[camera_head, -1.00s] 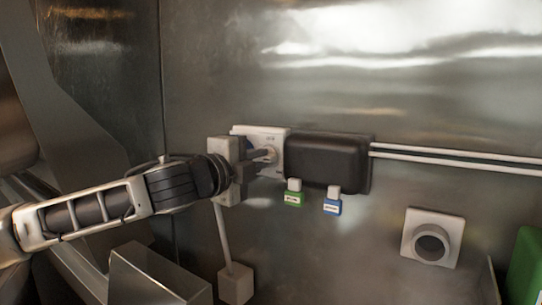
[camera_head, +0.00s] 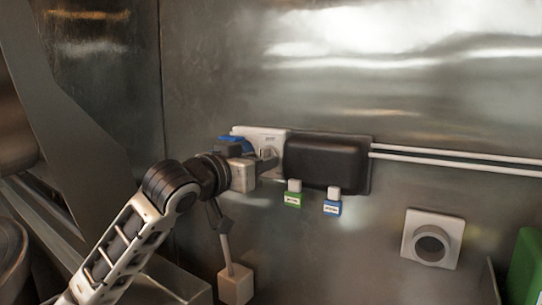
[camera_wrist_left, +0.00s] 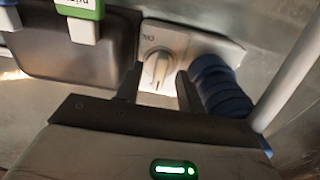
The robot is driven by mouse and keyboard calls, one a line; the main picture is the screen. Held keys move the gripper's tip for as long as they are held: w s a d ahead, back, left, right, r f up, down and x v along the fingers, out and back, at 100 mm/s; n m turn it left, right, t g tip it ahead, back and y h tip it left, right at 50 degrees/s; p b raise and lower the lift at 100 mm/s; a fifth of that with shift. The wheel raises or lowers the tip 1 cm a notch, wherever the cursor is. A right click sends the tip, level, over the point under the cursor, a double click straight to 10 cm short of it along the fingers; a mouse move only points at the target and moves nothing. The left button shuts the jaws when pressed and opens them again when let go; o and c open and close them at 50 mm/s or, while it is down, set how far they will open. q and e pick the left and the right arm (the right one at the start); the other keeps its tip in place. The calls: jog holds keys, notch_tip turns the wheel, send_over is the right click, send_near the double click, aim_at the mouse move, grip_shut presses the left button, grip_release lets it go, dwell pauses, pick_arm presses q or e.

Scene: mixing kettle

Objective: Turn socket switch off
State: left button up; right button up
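A white socket plate (camera_head: 272,134) is on the metal wall beside a black box. Its rotary switch knob (camera_wrist_left: 157,70) shows in the left wrist view, with a label partly readable beside it. My left gripper (camera_head: 266,164) is at the plate. In the left wrist view its two fingers (camera_wrist_left: 159,88) are apart, one on each side of the knob, with gaps visible between them and the knob. A blue plug (camera_head: 235,141) shows behind the gripper at the plate; its ribbed body (camera_wrist_left: 218,88) is right beside a finger. My right gripper is not in view.
The black box (camera_head: 327,162) adjoins the socket on the right, with a green tag (camera_head: 293,199) and a blue tag (camera_head: 332,207) below. Pipes (camera_head: 450,156) run right from it. A white round-holed fitting (camera_head: 432,238) is lower right. A pale block (camera_head: 235,285) is below the gripper.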

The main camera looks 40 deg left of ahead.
pick_arm(q)
jog(key=s+b, duration=0.2)
jog(key=s, duration=0.5)
jog(key=shift+d+b, duration=0.2)
jog(key=shift+b, duration=0.15)
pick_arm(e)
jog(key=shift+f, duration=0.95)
